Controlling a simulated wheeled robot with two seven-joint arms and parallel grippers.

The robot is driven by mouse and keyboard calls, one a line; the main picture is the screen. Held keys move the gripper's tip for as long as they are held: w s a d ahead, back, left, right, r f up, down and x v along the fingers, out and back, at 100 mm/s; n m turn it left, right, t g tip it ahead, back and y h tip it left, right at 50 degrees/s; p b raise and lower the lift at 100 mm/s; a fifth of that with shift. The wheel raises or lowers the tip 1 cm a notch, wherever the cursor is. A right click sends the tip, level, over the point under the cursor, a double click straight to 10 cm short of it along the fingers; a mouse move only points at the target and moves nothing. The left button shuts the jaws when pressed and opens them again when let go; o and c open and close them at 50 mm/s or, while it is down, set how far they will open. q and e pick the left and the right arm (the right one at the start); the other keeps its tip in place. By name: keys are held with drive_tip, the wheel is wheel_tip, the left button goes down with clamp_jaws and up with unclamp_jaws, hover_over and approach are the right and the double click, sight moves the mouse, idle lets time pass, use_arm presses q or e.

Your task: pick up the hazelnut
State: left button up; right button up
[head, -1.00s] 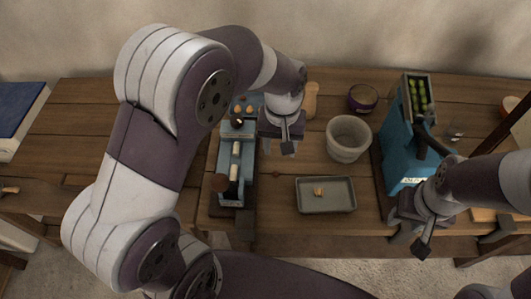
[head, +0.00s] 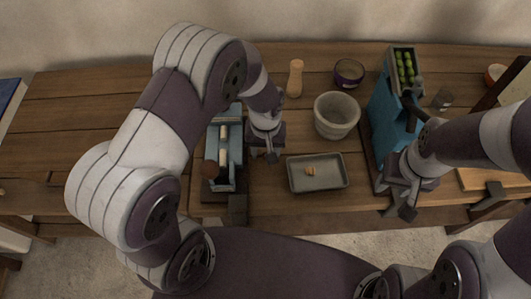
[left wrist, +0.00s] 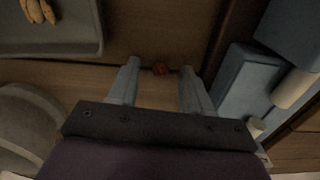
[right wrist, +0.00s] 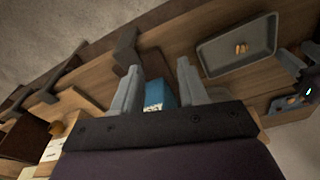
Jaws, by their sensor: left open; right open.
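In the head view my left gripper (head: 268,152) points down at the table between the blue device and the grey tray; the hazelnut cannot be made out there. My right gripper (head: 405,205) is open at the table's front edge, below the blue box; its open fingers also show in the right wrist view (right wrist: 155,80).
A grey tray (head: 340,183) holding tan pieces (head: 310,171) is right of my left gripper. A blue device (head: 231,177) stands close on its left. A stone pot (head: 336,115), a wooden peg-like object (head: 295,78), a dark bowl (head: 348,73) and a blue box (head: 384,116) stand around.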

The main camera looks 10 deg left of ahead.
use_arm(q)
clamp_jaws()
drive_tip(key=shift+r, duration=0.1)
